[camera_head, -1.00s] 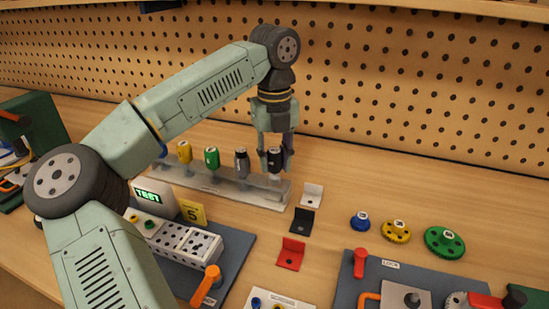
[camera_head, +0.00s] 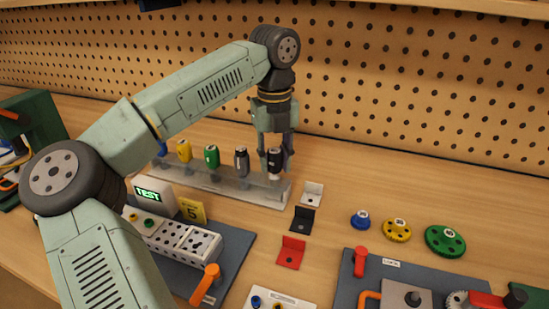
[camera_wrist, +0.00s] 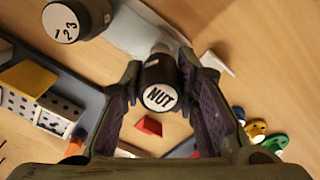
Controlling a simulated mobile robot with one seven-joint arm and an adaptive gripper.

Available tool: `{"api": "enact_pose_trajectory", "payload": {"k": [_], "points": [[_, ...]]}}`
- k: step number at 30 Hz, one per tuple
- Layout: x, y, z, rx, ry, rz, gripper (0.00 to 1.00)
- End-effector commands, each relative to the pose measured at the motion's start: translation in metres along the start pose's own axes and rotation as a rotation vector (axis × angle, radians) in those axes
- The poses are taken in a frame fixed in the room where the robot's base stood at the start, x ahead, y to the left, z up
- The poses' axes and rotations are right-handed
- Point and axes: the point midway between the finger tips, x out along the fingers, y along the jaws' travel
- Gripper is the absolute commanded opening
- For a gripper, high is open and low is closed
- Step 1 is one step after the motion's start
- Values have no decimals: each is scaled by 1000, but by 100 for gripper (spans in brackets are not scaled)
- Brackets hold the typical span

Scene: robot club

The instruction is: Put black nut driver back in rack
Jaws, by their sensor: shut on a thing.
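The black nut driver (camera_head: 275,161) is at the right end of the rack (camera_head: 225,186), upright, with my gripper (camera_head: 274,150) around its handle. In the wrist view the nut driver's cap (camera_wrist: 160,97) reads "NUT" and sits between the two fingers of my gripper (camera_wrist: 165,100). My gripper is shut on it. The rack is a pale, clear rail holding several other drivers. How deep the black driver's shaft sits in the rack is hidden.
Green (camera_head: 211,157) and yellow (camera_head: 184,151) drivers stand further left in the rack. White, black and red brackets (camera_head: 291,252) lie in front of its right end. Several coloured gears (camera_head: 396,230) lie to the right. A pegboard (camera_head: 420,85) rises behind.

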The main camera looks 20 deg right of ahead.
Motion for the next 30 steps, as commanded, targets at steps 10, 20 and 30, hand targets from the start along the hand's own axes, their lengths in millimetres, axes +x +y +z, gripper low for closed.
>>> {"api": "enact_pose_trajectory", "payload": {"k": [10, 20, 30], "points": [[4, 0, 0, 0, 0, 1, 0], [6, 0, 0, 0, 0, 0, 0], [13, 0, 0, 0, 0, 0, 0]]}}
